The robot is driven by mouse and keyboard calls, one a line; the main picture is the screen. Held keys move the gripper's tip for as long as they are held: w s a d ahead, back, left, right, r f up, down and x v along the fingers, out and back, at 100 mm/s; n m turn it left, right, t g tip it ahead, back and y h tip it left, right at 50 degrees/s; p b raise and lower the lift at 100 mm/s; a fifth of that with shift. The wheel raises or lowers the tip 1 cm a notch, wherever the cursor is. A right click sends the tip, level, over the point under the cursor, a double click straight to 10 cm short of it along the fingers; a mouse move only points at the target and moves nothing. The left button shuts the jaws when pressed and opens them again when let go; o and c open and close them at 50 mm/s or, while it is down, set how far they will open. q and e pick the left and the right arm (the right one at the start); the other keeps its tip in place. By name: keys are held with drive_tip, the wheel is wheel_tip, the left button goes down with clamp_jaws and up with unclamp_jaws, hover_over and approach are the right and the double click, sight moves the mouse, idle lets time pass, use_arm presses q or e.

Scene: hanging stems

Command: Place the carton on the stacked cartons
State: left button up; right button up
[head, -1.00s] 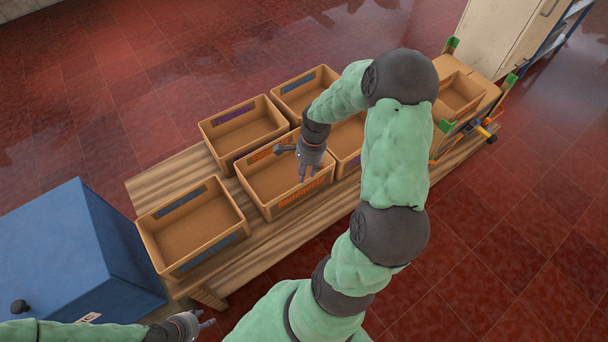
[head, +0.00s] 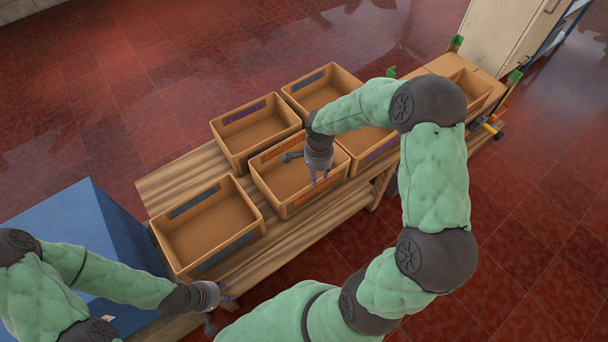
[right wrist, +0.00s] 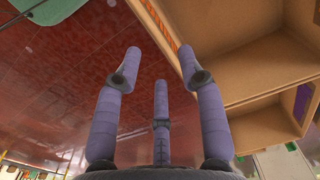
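An open tan carton with orange labels (head: 268,183) sits on the wooden bench. My right gripper (head: 319,178) is over its right part, near the front wall. In the right wrist view its three fingers (right wrist: 160,85) are spread with nothing between them, and a carton (right wrist: 255,70) shows close beside the right finger.
Purple-labelled cartons (head: 255,130) and another blue-labelled one (head: 322,88) stand close around the orange-labelled carton. The wooden bench (head: 180,178) has bare room at its back left. A blue box (head: 85,225) stands at the left, and a pale cabinet (head: 510,35) at the far right.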

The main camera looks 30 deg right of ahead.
drive_tip(key=shift+w+d+f+b, duration=0.15)
drive_tip(key=shift+f+b, duration=0.7)
drive_tip(key=shift+f, duration=1.4)
drive_tip(key=shift+d+f+b, duration=0.2)
drive_tip(key=shift+f+b, duration=0.65)
drive_tip(key=shift+f, duration=1.4)
drive_tip(key=shift+r, duration=0.1)
drive_tip(key=shift+c, duration=0.3)
clamp_jaws()
